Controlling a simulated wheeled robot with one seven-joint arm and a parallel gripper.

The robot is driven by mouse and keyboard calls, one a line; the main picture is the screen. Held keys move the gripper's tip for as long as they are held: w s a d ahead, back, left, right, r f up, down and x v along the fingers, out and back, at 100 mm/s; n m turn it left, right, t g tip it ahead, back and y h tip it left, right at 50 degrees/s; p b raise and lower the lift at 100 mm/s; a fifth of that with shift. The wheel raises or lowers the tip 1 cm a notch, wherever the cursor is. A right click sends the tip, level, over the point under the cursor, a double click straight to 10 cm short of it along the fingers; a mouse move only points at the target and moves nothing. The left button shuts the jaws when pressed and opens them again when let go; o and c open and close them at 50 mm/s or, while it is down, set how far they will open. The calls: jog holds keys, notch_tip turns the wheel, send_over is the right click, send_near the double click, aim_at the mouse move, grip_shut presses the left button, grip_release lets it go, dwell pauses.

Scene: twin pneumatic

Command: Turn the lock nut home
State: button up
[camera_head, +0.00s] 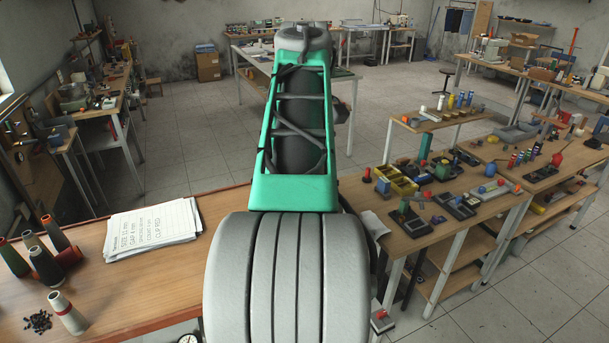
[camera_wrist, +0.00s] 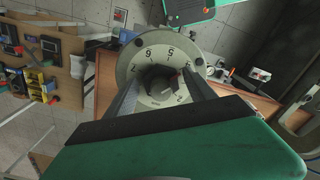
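In the wrist view a round pale dial (camera_wrist: 140,62) with black numerals faces my camera. A dark round part (camera_wrist: 158,80) sits at its centre, with a small pointed shape at its right side. I cannot tell whether this dark part is the lock nut. My gripper (camera_wrist: 162,76) is open, its two dark fingers apart on either side of the dark centre. Whether either finger touches it is unclear. In the head view my arm hides the gripper and most of the work spot; a small round gauge (camera_head: 188,339) is cut off at the bottom edge.
A wooden bench (camera_head: 100,320) on the left holds several thread-spool-like cones (camera_head: 66,314), a pile of small dark bits (camera_head: 38,322) and printed paper sheets (camera_head: 152,222). A table (camera_head: 440,212) on the right carries yellow bins (camera_head: 392,180) and many small parts. Open floor lies behind.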

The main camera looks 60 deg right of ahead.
jog(key=c, duration=1.2)
jog(key=shift+m, duration=0.4)
jog(key=m, duration=0.5)
jog(key=shift+a+m, duration=0.2)
jog(key=shift+m, duration=0.1)
jog(key=m, duration=0.5)
jog(key=shift+w+a, duration=0.1)
jog(key=shift+w, duration=0.05)
jog(key=shift+m, duration=0.4)
jog(key=o, duration=1.4)
